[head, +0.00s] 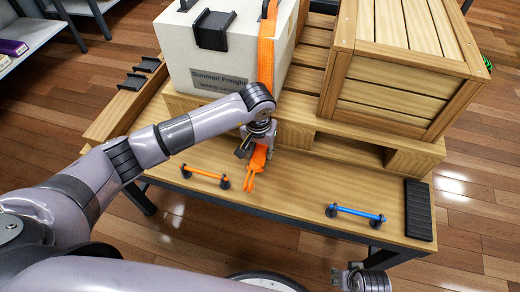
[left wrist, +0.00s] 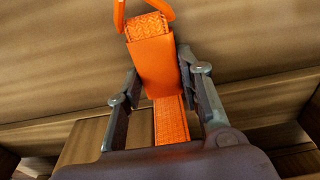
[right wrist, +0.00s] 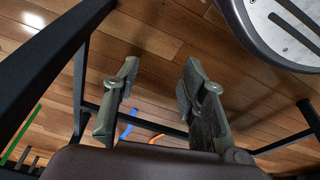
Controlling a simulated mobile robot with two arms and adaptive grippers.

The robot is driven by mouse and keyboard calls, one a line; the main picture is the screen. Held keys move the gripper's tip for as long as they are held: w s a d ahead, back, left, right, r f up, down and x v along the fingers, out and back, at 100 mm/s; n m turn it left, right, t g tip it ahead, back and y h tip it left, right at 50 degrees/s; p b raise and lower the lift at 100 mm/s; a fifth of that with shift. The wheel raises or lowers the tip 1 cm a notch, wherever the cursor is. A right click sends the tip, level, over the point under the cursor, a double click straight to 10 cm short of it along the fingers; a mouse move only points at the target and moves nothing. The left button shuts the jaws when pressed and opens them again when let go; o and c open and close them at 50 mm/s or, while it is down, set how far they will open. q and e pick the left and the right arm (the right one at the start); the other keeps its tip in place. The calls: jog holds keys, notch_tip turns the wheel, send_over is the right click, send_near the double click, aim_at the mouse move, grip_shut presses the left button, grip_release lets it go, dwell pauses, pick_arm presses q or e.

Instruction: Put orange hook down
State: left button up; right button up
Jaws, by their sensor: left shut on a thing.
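The orange hook (head: 256,163) is in my left gripper (head: 259,143), above the front strip of the wooden table (head: 290,188). Its forked end points down toward the table's front edge; I cannot tell whether it touches the top. In the left wrist view the orange hook (left wrist: 155,65) sits between the two fingers of my left gripper (left wrist: 158,72), with woven orange strap (left wrist: 171,122) running from it. My right gripper (head: 362,278) is low, in front of the table. In the right wrist view my right gripper (right wrist: 161,72) has its fingers apart with nothing between them.
A white box (head: 205,50) with an orange strap (head: 266,50) over it and a slatted wooden crate (head: 400,60) stand on a pallet (head: 325,132). An orange bar (head: 205,173), a blue bar (head: 355,212) and a black ribbed pad (head: 419,208) lie along the front strip.

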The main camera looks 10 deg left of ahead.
jog(key=shift+s, duration=0.1)
pick_arm(q)
jog(key=shift+f, duration=0.15)
jog(key=shift+f+b, duration=0.3)
jog(key=shift+b, duration=0.25)
jog(key=shift+f, duration=0.1)
jog(key=o, duration=0.6)
jog(key=shift+o, duration=1)
pick_arm(e)
jog(key=r, duration=0.4)
jog(key=shift+w+r, duration=0.1)
jog(key=shift+w, duration=0.25)
jog(key=shift+d, duration=0.1)
jog(key=shift+w, duration=0.1)
